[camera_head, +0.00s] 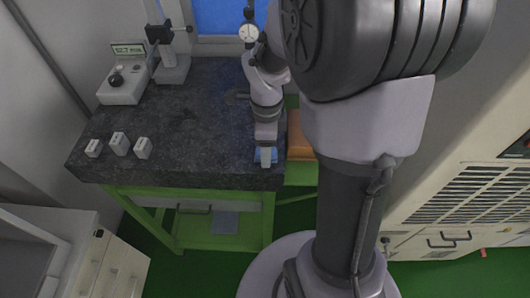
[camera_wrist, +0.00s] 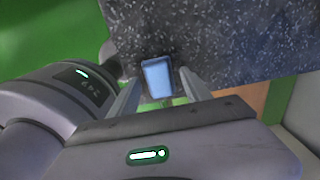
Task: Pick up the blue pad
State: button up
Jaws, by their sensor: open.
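The blue pad (camera_wrist: 157,80) is a small light-blue block near the edge of the dark speckled stone table (camera_wrist: 225,35) in the wrist view. My gripper (camera_wrist: 160,83) is open, with one finger on the left and one on the right of the pad. A gap shows between the pad and each finger, and I cannot tell the exact height of the fingertips. In the head view my gripper (camera_head: 266,157) points down at the table's front right corner, and a little blue of the pad shows around it, mostly hidden.
Several small white blocks (camera_head: 118,144) stand on the table's left front. A white device with a display (camera_head: 123,84) and a gauge stand (camera_head: 171,66) are at the back left. An orange-brown surface (camera_head: 299,138) is right of the table. The table's middle is clear.

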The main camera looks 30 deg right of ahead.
jog(key=shift+r, duration=0.1)
grip_shut()
